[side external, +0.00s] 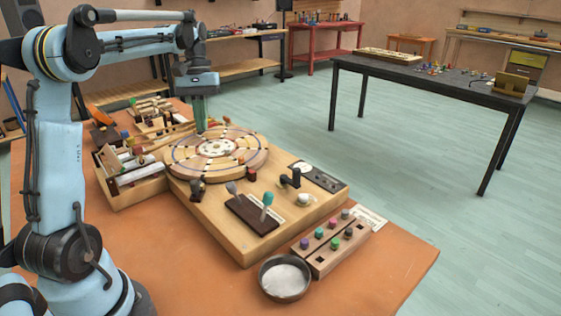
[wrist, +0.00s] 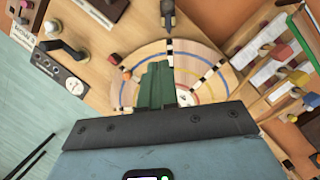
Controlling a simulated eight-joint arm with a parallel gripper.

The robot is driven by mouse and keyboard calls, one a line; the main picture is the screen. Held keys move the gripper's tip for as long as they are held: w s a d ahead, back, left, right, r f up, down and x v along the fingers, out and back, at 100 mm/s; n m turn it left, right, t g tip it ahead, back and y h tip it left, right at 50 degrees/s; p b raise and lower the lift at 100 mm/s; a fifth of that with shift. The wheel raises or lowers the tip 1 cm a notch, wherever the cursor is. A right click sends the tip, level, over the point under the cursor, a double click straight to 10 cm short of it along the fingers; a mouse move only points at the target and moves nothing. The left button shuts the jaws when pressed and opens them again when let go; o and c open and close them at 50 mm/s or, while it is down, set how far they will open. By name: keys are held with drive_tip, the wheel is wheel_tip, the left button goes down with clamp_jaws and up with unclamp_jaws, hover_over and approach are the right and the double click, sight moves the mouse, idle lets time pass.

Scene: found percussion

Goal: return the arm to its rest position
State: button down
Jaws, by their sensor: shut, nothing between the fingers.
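My gripper (side external: 200,128) hangs pointing down over the far left part of a round wooden disc (side external: 178,160) with coloured rings and black-and-white strips. Its green fingers are together with nothing between them. In the wrist view the shut fingers (wrist: 158,82) cover part of the disc (wrist: 205,52); whether they touch it I cannot tell. My arm reaches in from the left, bent over the table.
A peg block (side external: 320,263) and metal bowl (side external: 284,295) stand in front. Trays of parts (side external: 140,189) lie left. Air above is clear.

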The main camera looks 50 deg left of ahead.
drive_tip(key=s+d+f+m+t+y, duration=0.1)
drive_tip(key=d+f+m+t, duration=0.1)
drive_tip(key=d, duration=0.5)
drive_tip(key=s+d+f+m+t, duration=0.1)
drive_tip(key=s+d+m+t, duration=0.1)
drive_tip(key=d, duration=0.6)
drive_tip(key=s+d+f+m+t+y, duration=0.1)
drive_tip(key=s+d+f+m+t, duration=0.1)
drive_tip(key=d+m+t, duration=0.2)
drive_tip(key=shift+d+f+m+t+y, duration=0.3)
drive_tip(key=shift+d+m, duration=0.7)
drive_tip(key=shift+d, duration=0.8)
